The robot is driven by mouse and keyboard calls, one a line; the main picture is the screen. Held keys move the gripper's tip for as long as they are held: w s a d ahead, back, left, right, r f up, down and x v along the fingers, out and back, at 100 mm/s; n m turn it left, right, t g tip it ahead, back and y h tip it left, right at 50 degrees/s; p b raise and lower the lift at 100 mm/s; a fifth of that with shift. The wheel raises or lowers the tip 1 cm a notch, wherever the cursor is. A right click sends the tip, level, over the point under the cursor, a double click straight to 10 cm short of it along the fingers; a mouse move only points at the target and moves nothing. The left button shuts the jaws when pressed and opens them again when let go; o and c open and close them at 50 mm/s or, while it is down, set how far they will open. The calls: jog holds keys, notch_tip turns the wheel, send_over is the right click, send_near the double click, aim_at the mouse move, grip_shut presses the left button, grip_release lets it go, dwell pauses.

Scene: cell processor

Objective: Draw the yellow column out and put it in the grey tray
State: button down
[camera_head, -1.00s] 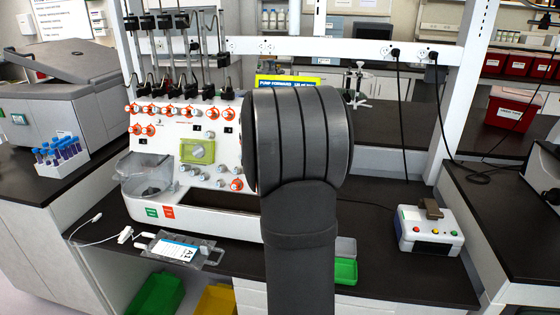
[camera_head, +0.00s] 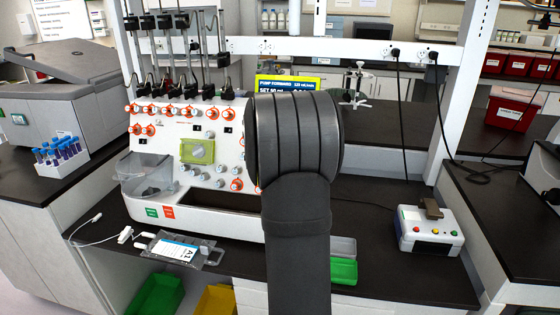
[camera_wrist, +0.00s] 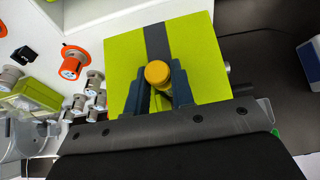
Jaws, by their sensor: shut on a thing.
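The yellow column (camera_wrist: 157,74) shows in the wrist view as a round yellow end with a short body below it. My gripper (camera_wrist: 159,84) is shut on it, one dark blue finger on each side. Behind the column is a lime-green panel (camera_wrist: 203,60) with a dark stripe. I cannot tell whether the column is still seated. In the head view my arm hides the gripper and the column. The grey tray (camera_head: 343,245) is partly in view on the bench, right of my arm, with its left part hidden.
A green tray (camera_head: 343,272) lies in front of the grey tray. The white processor (camera_head: 210,180) with orange knobs stands left of my arm. A clear bag (camera_head: 180,250) lies at the bench front, and a white button box (camera_head: 429,232) stands right. Bench between trays and box is clear.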

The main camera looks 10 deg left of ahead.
jog(key=shift+r, duration=0.4)
notch_tip(320, 180, up, 12)
dwell(1.2)
